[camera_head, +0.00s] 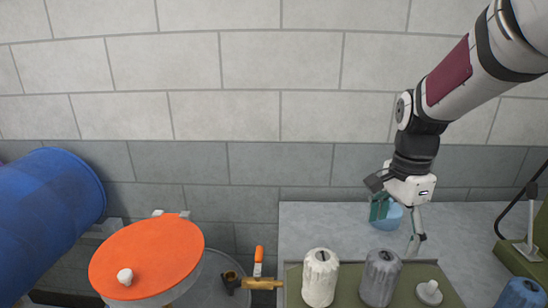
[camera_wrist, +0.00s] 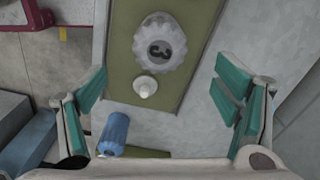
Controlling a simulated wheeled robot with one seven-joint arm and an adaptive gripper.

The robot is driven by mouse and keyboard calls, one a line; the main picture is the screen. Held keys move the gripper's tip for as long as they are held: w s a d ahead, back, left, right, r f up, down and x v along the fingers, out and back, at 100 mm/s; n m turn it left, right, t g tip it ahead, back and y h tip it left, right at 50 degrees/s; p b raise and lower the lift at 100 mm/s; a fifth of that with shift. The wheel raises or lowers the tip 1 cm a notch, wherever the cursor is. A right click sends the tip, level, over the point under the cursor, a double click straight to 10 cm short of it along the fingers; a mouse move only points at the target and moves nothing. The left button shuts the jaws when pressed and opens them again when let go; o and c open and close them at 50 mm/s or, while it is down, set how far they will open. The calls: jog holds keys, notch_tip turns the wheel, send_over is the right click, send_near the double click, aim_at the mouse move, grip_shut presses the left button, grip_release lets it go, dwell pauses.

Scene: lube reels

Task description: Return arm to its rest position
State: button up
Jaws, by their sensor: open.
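My gripper (camera_head: 400,225) is at the right of the head view, pointing down above the grey counter (camera_head: 310,222). Its green-padded fingers are spread, with nothing between them. In the wrist view my gripper (camera_wrist: 163,88) is also wide open, above an olive tray (camera_wrist: 205,20). My arm reaches down from the upper right. No contact with any object shows.
An olive tray (camera_head: 343,290) carries a white container (camera_head: 320,277), a grey container (camera_head: 380,276) and a white knob (camera_head: 429,292). Green equipment (camera_head: 525,262) stands right.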

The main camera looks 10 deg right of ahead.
jog(key=s+a+r+n+t, duration=0.2)
jog(key=s+a+r+n, duration=0.1)
jog(key=s+a+n, duration=0.3)
jog(key=s+a+r+n+t, duration=0.3)
jog(key=s+a+n, duration=0.3)
jog(key=n, duration=0.5)
jog(key=shift+s+r, duration=0.7)
jog(key=shift+s, duration=0.45)
